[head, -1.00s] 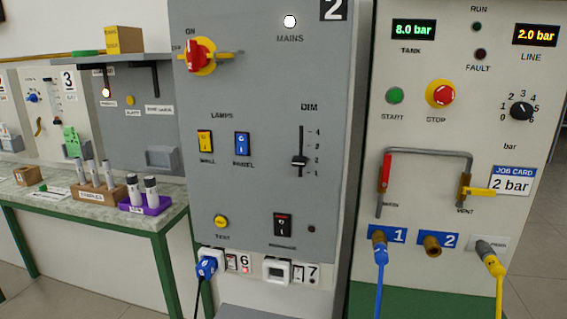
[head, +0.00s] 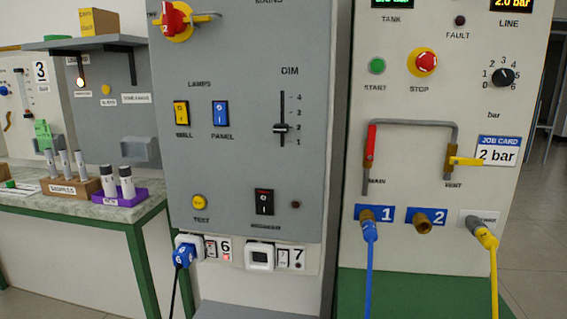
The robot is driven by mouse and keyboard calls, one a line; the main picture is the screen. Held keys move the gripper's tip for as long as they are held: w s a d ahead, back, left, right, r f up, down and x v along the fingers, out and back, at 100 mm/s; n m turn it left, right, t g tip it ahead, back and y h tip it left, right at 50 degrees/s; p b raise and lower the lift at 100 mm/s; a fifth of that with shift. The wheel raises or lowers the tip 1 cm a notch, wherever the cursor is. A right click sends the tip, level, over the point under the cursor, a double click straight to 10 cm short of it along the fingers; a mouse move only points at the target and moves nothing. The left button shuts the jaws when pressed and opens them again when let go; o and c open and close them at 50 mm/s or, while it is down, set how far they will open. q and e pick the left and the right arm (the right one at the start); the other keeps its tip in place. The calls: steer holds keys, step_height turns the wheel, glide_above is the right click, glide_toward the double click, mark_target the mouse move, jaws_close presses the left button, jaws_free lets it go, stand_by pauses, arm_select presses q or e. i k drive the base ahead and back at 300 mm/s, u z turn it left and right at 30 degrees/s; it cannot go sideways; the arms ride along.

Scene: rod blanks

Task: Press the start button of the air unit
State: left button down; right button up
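The air unit (head: 398,233) is the pale panel on the right in the head view. Its green start button (head: 377,66) sits above the label START. The red stop button (head: 424,62) on a yellow ring is just to its right. The tank display (head: 393,3) and line display (head: 510,4) are partly cut by the top edge; the line display reads 2.0 bar. The red main valve handle (head: 370,146) hangs down, and the yellow vent handle (head: 466,161) points sideways. Neither of my grippers is in view.
A grey panel (head: 240,130) with switches and a dimmer stands left of the air unit. Blue (head: 368,270) and yellow (head: 493,275) hoses hang from the unit's ports. A bench (head: 85,211) with sample bottles is at the left. Open floor (head: 535,240) shows at the right.

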mark_target(377, 65)
steer(key=z, duration=0.8)
steer(key=k, duration=0.35)
steer(key=z, duration=0.15)
